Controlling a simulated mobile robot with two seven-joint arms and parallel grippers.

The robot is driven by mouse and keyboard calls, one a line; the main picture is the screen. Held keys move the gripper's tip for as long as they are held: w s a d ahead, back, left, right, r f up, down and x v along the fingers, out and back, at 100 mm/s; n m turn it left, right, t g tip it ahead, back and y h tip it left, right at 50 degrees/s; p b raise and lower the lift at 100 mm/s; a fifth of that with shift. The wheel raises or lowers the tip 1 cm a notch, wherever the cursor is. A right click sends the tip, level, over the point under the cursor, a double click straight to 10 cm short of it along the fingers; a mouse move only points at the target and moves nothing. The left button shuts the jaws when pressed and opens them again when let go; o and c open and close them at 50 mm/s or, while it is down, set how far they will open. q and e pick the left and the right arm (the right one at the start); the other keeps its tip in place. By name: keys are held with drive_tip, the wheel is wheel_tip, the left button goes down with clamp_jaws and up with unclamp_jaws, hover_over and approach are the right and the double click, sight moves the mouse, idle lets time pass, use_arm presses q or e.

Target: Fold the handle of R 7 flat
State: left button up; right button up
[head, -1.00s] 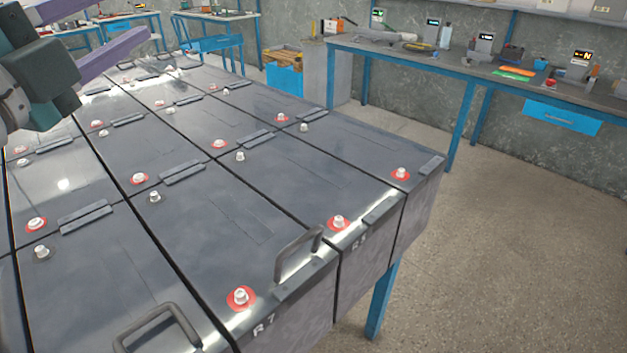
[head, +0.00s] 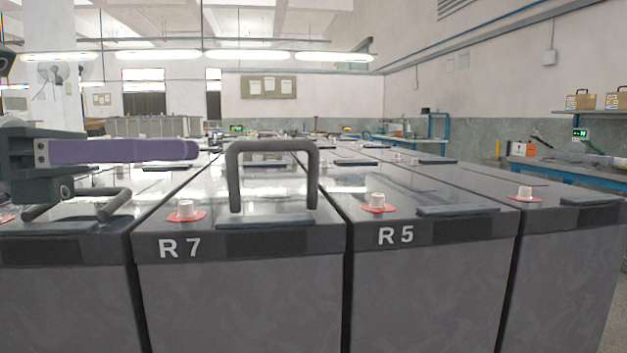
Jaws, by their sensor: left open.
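The battery R 7 (head: 240,290) stands in the middle of the head view, its front face toward me and white lettering at its upper left. Its dark handle (head: 272,146) stands upright like an arch, its feet near the front edge of the lid. My left gripper (head: 192,150) comes in from the left with a purple finger pointing right. It is open and holds nothing. Its tip is just left of the handle's upper part in the picture, with a gap between. The second finger is not clearly seen. My right gripper is out of view.
R 5 (head: 430,280) stands right of R 7, its handle (head: 457,210) flat. The left neighbour's handle (head: 110,205) is partly raised below my gripper. White terminals on red rings stand on the lids, one (head: 185,210) left of R 7's handle. More batteries extend behind.

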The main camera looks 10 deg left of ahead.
sight(237, 145)
use_arm(q)
drive_tip(key=p+x, duration=0.1)
drive_tip(key=x, duration=0.8)
drive_tip(key=shift+a, duration=0.1)
drive_tip(key=shift+r, duration=0.1)
clamp_jaws()
